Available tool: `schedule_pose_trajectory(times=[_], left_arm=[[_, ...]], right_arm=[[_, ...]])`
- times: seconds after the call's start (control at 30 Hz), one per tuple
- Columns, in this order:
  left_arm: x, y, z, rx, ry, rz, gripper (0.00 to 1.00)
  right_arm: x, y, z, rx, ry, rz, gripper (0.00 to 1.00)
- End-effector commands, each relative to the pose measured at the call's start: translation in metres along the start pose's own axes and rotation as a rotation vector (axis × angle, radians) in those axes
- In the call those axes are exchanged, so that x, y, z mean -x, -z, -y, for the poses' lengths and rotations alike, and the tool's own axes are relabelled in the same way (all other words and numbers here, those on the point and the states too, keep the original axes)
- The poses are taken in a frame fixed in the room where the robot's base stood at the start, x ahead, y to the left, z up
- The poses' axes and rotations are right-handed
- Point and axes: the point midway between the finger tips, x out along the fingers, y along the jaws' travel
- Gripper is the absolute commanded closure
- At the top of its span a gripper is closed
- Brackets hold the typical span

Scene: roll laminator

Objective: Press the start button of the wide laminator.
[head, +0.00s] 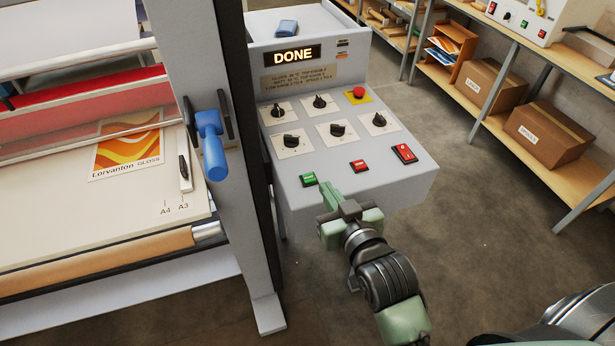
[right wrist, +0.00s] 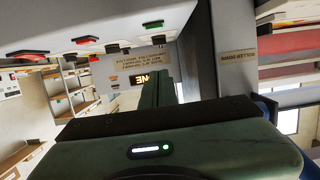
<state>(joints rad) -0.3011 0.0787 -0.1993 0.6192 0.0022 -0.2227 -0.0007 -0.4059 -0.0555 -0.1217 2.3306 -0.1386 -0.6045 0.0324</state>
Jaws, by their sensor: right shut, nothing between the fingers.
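The wide laminator's grey control box (head: 400,190) has a green button (head: 308,179) at the left of its front row. That green button also shows in the right wrist view (right wrist: 159,40), beyond the fingertips. My right gripper (head: 329,192) is shut and empty, its fingertips close beside the green button in the head view. I cannot tell whether they touch it. A lit display (head: 293,56) on the box reads DONE. My left gripper is not in view.
Two red controls (head: 360,166) (head: 403,153) lie to the right of the green button. Several black knobs and a red emergency button (head: 359,92) sit above. A blue-handled lever (head: 211,145) is on the laminator frame. Shelves with boxes (head: 546,134) stand at right; the floor between is clear.

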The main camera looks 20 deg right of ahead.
Motion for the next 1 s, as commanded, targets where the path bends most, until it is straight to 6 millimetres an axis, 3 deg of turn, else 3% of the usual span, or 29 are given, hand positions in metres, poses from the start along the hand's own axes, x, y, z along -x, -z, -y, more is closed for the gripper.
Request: schedule_pose_trajectory(times=[0.37,0.83,1.0], left_arm=[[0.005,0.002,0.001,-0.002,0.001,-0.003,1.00],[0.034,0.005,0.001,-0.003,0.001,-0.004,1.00],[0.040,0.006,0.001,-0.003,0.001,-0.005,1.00]], right_arm=[[-0.011,0.001,0.000,0.001,0.000,0.000,1.00],[-0.104,0.003,0.000,0.001,0.001,0.000,1.00],[-0.107,-0.027,0.000,0.001,0.001,0.005,1.00]])
